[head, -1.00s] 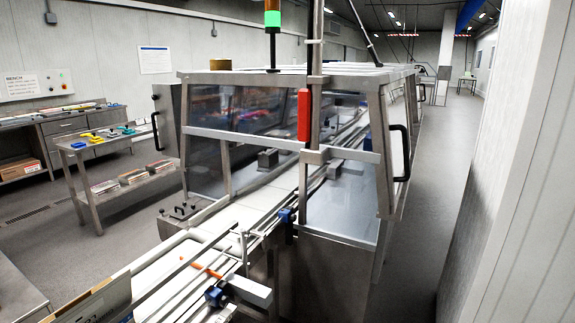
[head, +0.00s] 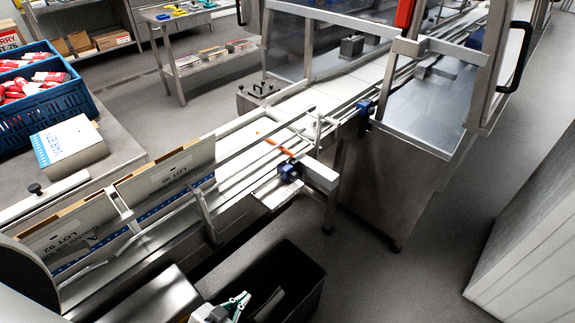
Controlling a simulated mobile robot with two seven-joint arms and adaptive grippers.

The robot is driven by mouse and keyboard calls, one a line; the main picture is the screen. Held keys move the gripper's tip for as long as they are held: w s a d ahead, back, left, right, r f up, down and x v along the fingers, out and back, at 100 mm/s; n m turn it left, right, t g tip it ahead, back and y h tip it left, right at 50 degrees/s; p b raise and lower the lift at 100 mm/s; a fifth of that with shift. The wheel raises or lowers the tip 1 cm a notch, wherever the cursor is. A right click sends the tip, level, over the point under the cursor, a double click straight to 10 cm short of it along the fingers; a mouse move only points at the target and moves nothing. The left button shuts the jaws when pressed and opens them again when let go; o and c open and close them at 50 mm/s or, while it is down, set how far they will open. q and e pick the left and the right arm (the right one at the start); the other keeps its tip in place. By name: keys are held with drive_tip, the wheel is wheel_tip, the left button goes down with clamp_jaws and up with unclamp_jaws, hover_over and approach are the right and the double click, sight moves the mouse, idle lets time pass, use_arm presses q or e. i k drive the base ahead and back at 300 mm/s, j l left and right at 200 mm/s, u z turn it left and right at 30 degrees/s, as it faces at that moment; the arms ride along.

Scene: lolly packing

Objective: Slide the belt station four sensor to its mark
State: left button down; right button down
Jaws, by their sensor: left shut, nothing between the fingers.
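A sensor with a blue clamp (head: 288,172) and a pale grey block (head: 320,175) sits on the near side rail of the belt, right of centre. A second blue clamp (head: 365,107) is on the rail farther up, by the machine's entrance. I cannot make out a mark on the rail. My left gripper (head: 238,302) is at the bottom edge, shut and empty, below and left of the sensor and apart from it. My right gripper is not in view.
A black open bin (head: 310,275) stands below the rail, beside my left gripper. Cartons (head: 165,172) stand on the belt at left. A blue crate (head: 75,95) is on the side table. The glazed machine housing (head: 420,110) stands at right, with clear floor beyond it.

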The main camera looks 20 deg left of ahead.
sight(283, 167)
drive_tip(key=k+u, duration=0.1)
drive_tip(key=k, duration=0.5)
drive_tip(key=u, duration=1.3)
drive_tip(key=i+l, duration=0.1)
drive_tip(key=l, duration=0.35)
drive_tip(key=i+l, duration=0.15)
drive_tip(key=l, duration=0.3)
drive_tip(key=i+l+u, duration=0.1)
drive_tip(key=l, duration=0.35)
drive_tip(key=i+l, duration=0.1)
drive_tip(key=l, duration=0.35)
drive_tip(key=i+l, duration=0.1)
drive_tip(key=l, duration=0.35)
drive_tip(key=i+l, duration=0.1)
drive_tip(key=l, duration=0.35)
drive_tip(key=u, duration=0.05)
